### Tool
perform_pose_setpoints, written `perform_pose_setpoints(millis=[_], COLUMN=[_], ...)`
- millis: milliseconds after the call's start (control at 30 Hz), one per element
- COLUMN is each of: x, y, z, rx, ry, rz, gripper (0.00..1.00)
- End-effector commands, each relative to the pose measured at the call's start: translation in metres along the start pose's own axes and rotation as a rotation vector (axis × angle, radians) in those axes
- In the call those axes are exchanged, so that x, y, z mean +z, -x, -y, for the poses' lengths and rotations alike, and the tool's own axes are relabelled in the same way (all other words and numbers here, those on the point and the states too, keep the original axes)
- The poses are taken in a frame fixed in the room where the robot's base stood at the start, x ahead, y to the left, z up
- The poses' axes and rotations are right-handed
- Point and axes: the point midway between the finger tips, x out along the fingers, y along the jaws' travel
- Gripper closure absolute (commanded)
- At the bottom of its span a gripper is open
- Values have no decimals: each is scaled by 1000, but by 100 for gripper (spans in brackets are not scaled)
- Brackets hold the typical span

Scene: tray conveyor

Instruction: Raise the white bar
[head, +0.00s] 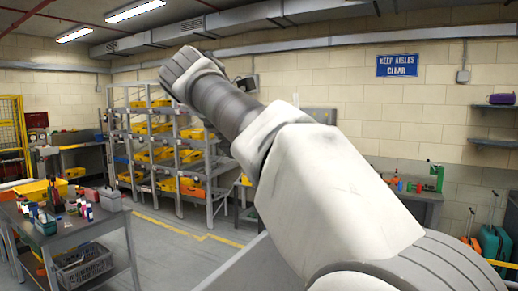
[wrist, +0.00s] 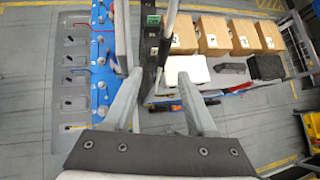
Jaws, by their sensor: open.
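My gripper (wrist: 160,77) is open in the wrist view, its two grey fingers apart with nothing held between them. A thin pale bar (wrist: 169,28) runs up from near the fingertips to the top edge, beside a dark upright strip; it may be the white bar, but I cannot tell for sure. Its lower end lies close beyond the gap between the fingers. I cannot tell whether the fingers touch it. In the head view my arm fills the middle and right, and neither the gripper nor a white bar can be made out there.
In the wrist view, several brown boxes (wrist: 213,36) and a white block (wrist: 187,70) lie right of the bar. A blue surface (wrist: 103,70) and grey panel (wrist: 75,65) lie left. The head view shows a workbench (head: 85,228) and shelves with yellow bins (head: 157,154).

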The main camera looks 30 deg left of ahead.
Motion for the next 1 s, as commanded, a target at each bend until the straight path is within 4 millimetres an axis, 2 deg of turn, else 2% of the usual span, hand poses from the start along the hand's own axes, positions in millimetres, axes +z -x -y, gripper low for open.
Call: perform_pose_setpoints(millis=[200,400,600,1000], x=[-1,0,0,-1], y=[33,48,57,59], z=[-1,-2,-1,0], rx=[4,2,2,1], ry=[1,1,1,2], rz=[0,2,0,-1], gripper=[43,43,43,43])
